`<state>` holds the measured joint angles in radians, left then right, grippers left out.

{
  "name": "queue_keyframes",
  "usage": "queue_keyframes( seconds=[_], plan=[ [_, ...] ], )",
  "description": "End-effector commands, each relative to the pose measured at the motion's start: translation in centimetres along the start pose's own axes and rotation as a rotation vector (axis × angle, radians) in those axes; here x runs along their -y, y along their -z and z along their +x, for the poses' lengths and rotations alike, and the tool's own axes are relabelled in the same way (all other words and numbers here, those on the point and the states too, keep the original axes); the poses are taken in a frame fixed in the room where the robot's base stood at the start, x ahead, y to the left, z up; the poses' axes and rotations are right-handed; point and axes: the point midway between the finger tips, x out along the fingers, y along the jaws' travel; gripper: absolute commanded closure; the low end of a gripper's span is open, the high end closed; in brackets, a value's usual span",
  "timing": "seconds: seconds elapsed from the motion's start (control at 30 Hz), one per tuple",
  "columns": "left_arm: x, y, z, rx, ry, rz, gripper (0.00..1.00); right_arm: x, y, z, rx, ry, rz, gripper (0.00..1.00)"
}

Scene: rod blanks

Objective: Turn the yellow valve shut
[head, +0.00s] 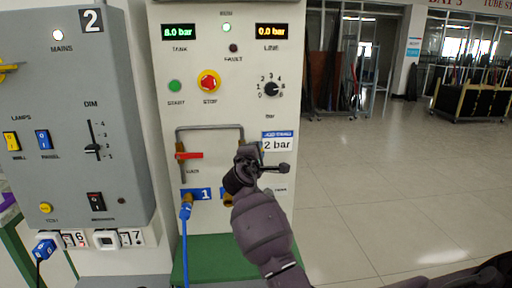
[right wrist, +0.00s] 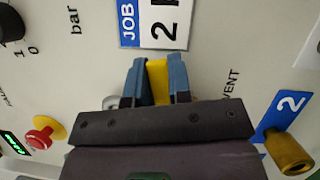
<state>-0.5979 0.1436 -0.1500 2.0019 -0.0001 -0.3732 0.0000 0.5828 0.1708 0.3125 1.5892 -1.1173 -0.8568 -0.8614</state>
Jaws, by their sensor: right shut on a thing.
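The yellow valve handle (right wrist: 158,82) shows in the right wrist view between the two blue fingers of my right gripper (right wrist: 160,80), which is shut on it. In the head view my right gripper (head: 247,162) is at the panel, just below the "2 bar" job label (head: 277,144), and it hides most of the valve there. How far the valve is turned is hard to tell. The tank display (head: 180,32) reads 8.0 bar and the line display (head: 271,31) reads 0.0 bar. My left gripper is not in view.
A red lever (head: 189,155) is left of my right gripper, under a grey pipe (head: 209,128). A blue hose (head: 185,235) hangs from port 1. A brass port (right wrist: 290,155) shows in the right wrist view. A grey cabinet (head: 70,130) stands left; open floor lies right.

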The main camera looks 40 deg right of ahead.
Motion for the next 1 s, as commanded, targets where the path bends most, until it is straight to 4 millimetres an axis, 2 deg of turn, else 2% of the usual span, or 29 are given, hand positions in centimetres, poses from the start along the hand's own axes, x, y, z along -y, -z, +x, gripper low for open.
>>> queue_keyframes(
  seconds=[0.4, 0.97, 1.0],
  plan=[
    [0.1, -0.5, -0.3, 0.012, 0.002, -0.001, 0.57, 0.9, 0.1, 0.0, 0.0, 0.076, 0.181, 1.0],
    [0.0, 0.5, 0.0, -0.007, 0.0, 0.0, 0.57, 1.1, 0.1, 0.0, 0.0, 0.087, 0.208, 1.0],
    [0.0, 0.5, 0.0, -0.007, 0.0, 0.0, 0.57, 1.1, 0.1, 0.0, 0.0, 0.087, 0.208, 0.78]
  ],
)
